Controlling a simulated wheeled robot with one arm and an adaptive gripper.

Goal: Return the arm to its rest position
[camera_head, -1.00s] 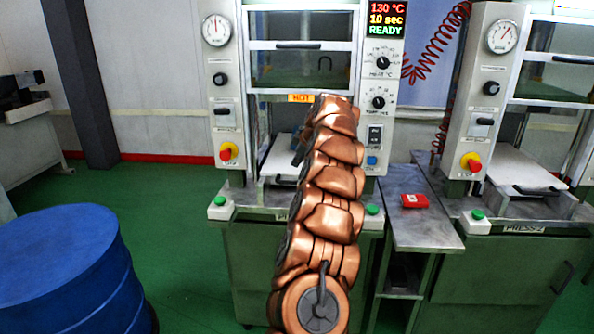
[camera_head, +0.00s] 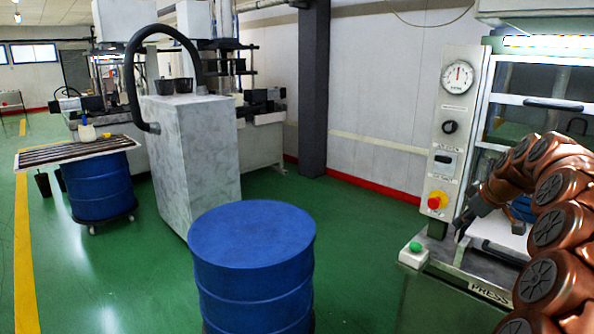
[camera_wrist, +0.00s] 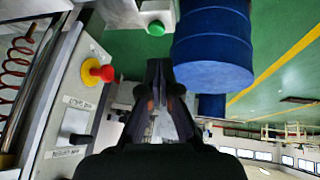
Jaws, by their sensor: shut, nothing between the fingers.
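My copper-coloured arm is bent at the right of the head view, in front of the press (camera_head: 452,130). My gripper (camera_head: 461,232) points down and left near the press's front left corner, beside the red and yellow stop button (camera_head: 437,201). In the wrist view my gripper (camera_wrist: 161,66) shows its dark fingers together, with nothing held. The stop button also shows in the wrist view (camera_wrist: 96,72), left of the fingers. The green button (camera_head: 416,247) on the press corner lies just left of the gripper. My arm hides part of the press opening.
A blue drum (camera_head: 253,240) stands in the middle foreground, apart from the arm. A grey cabinet (camera_head: 190,160) with a black hose stands behind it. A slatted table (camera_head: 75,152) on another blue drum is at the left. Green floor is open between drum and press.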

